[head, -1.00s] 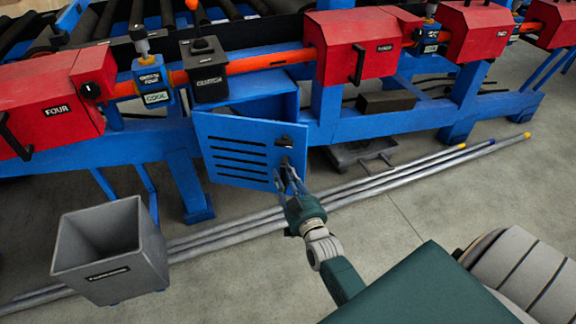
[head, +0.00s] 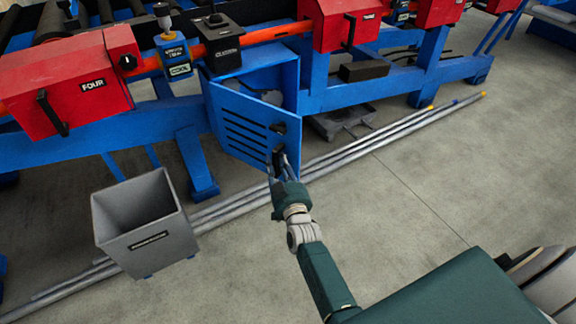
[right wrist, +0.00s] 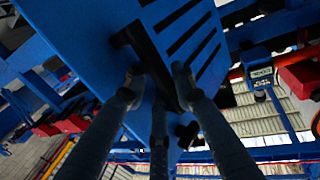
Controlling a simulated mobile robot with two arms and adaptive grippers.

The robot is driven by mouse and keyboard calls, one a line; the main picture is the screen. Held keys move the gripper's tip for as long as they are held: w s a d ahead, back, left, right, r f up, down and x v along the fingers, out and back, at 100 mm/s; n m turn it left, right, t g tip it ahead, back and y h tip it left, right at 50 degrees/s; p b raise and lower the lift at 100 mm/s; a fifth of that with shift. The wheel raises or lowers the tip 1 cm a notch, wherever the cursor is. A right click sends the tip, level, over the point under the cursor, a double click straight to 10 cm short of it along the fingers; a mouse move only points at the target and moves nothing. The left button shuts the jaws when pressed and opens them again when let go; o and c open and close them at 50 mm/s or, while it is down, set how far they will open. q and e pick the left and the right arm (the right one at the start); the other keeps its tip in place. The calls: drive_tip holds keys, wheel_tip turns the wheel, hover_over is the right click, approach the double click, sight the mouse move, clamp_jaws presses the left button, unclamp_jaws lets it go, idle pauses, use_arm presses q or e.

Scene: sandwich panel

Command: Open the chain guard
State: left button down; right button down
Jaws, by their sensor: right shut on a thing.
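The chain guard is a blue slotted door (head: 240,125) on the blue frame under the orange pipe in the head view. It stands swung outward, and part of the blue box interior (head: 277,98) shows behind it. A black handle (right wrist: 145,55) is on its face, with a smaller black latch (head: 278,129) above it in the head view. My right gripper (head: 276,168) is shut on the handle, its fingers on both sides of the bar in the right wrist view (right wrist: 155,80). My left gripper is not in view.
A grey bin (head: 140,222) stands on the floor left of the door. Long grey pipes (head: 385,133) lie on the floor below the frame. Red boxes (head: 62,85) line the orange pipe.

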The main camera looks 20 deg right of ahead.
drive_tip(key=shift+s+f, duration=0.1)
drive_tip(key=shift+f, duration=0.05)
drive_tip(key=shift+h, duration=0.3)
drive_tip(key=shift+d, duration=0.1)
drive_tip(key=c, duration=1.5)
unclamp_jaws()
drive_tip(key=shift+c, duration=0.2)
drive_tip(key=shift+r, duration=0.2)
